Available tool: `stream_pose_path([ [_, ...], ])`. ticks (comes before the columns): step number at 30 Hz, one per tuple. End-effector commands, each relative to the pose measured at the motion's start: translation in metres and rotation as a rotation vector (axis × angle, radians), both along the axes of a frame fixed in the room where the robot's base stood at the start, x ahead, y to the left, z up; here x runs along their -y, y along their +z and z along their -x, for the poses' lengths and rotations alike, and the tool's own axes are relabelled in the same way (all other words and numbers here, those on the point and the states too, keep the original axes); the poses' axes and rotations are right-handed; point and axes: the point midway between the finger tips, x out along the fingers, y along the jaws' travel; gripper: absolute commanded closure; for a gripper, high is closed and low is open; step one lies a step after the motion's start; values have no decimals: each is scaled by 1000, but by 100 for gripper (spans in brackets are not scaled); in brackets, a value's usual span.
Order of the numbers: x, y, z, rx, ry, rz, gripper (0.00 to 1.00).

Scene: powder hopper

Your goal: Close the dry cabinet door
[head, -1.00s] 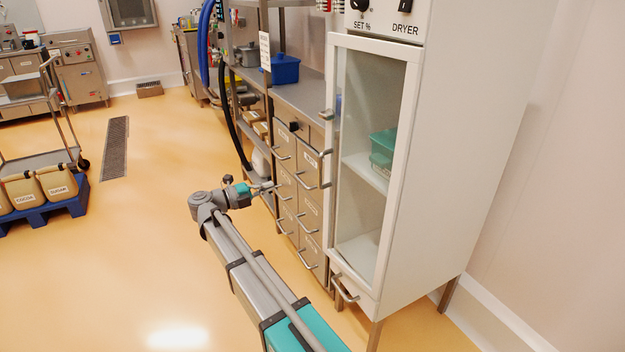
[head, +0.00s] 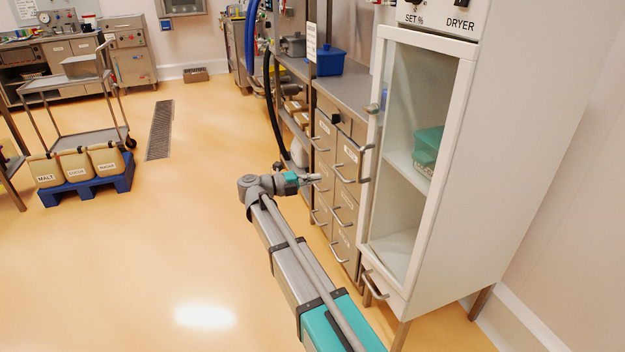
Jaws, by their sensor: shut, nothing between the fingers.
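The dry cabinet (head: 530,130) is a tall white unit at the right, marked DRYER at the top. Its door (head: 447,150) has a white frame and a glass pane, with a metal bar handle (head: 366,165) at its left edge. The door lies close to the cabinet front; I cannot tell whether a narrow gap remains. A green bin (head: 428,146) shows on a shelf behind the glass. My gripper (head: 317,178) is shut and empty, to the left of the door handle and apart from it, in front of the steel drawers.
Steel drawers (head: 345,210) with protruding handles stand left of the cabinet. A blue bin (head: 330,62) sits on the counter above. A cart (head: 85,140) and a blue pallet (head: 85,188) with labelled containers stand at the left. The floor between is clear.

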Motion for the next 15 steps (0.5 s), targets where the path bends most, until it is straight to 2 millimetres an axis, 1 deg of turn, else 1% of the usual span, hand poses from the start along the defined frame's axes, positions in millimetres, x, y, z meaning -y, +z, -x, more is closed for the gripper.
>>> stream_pose_path([
  [1,8,0,-1,0,-1,0,100],
  [3,19,0,-4,0,-2,0,100],
  [15,77,0,-19,0,-1,0,100],
])
